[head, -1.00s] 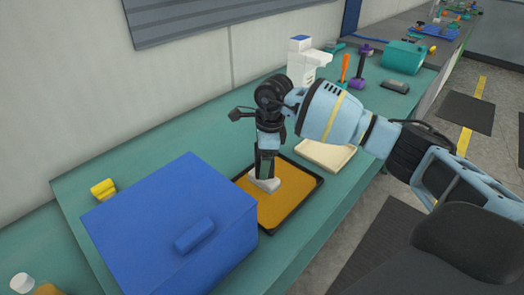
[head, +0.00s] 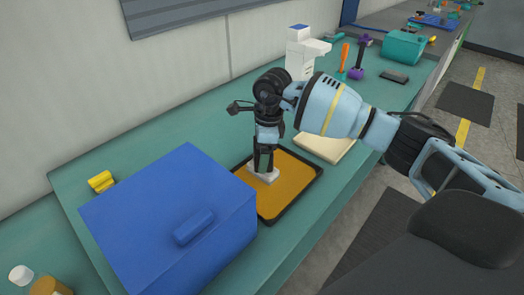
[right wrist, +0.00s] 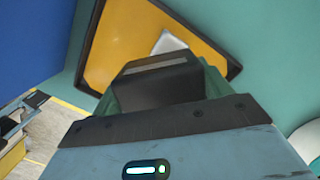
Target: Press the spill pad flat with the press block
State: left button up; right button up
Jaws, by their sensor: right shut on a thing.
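The spill pad (head: 290,190) is an orange-yellow sheet lying in a black-rimmed tray (head: 318,180) on the teal bench. It also shows in the right wrist view (right wrist: 120,40). The press block (head: 262,174) is pale grey-white and sits low at the pad's back left part; whether it touches the pad I cannot tell. Its corner shows past my gripper in the right wrist view (right wrist: 168,43). My right gripper (head: 264,165) points down and is shut on the block from above, its fingers hiding part of it. My left gripper is not in view.
A large blue box (head: 150,220) stands close at the left of the tray. A white dispenser (head: 303,52) and several tools stand farther back. A yellow item (head: 101,181) lies by the wall.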

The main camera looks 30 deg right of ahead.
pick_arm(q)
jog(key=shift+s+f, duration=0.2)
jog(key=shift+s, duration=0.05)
pick_arm(e)
jog(key=shift+f, duration=0.55)
dwell(0.7)
jog(key=shift+r+p, duration=1.2)
jog(key=shift+r, duration=2.45)
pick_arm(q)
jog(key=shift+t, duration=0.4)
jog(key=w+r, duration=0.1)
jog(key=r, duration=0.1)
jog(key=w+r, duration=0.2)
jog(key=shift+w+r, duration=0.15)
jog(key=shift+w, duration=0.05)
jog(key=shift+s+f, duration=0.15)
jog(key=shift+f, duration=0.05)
pick_arm(e)
jog(key=shift+f, duration=0.1)
notch_tip(320, 180, down, 4)
jog(key=shift+f+b, duration=0.1)
jog(key=shift+b, duration=0.5)
jog(key=shift+f, duration=0.8)
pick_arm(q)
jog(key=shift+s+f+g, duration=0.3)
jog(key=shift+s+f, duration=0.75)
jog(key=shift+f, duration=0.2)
